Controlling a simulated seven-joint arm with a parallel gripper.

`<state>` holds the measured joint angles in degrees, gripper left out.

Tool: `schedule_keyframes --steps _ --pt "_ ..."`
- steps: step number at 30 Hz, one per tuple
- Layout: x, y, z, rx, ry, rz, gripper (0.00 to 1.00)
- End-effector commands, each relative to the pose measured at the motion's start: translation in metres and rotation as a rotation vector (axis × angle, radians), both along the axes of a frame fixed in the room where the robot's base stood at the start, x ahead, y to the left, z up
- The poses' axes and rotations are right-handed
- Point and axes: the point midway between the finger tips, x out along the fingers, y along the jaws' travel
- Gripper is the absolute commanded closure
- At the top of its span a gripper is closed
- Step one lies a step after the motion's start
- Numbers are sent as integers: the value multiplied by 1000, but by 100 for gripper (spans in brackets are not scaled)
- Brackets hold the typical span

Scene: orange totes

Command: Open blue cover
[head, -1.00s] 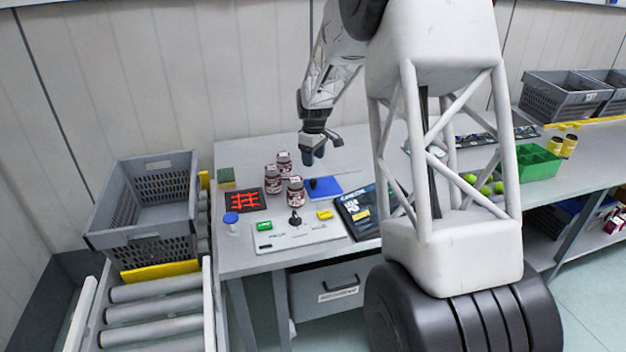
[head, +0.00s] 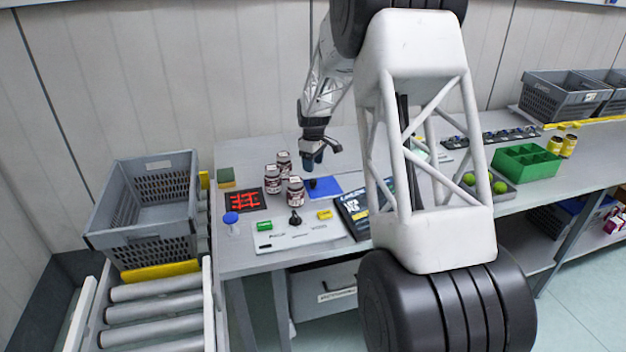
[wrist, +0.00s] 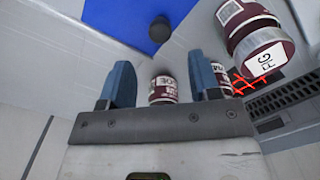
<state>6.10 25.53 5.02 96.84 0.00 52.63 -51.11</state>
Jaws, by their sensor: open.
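The blue cover (head: 327,187) is a flat blue panel with a dark round knob (head: 312,183), lying on the table to the right of the jars. It also shows at the top of the wrist view (wrist: 118,14), with its knob (wrist: 160,29). It lies flat; whatever is under it is hidden. My gripper (head: 314,160) is above the table, just behind and above the cover, fingers pointing down. In the wrist view my gripper (wrist: 166,85) has its two blue fingers apart with nothing held between them. The knob is beyond the fingertips, apart from them.
Several dark red jars (head: 272,180) stand close to the left of the cover. A white panel (head: 300,235) with a black knob, green and yellow pieces lies in front. A dark box (head: 352,215) lies to the right. A grey crate (head: 150,235) stands at left.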

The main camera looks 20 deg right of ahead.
Motion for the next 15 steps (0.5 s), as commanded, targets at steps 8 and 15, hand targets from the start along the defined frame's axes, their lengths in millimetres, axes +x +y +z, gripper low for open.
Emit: schedule_keyframes --steps 8,15 --pt "0 0 -31 0 1 0 43" --pt "0 0 -57 0 0 0 43"
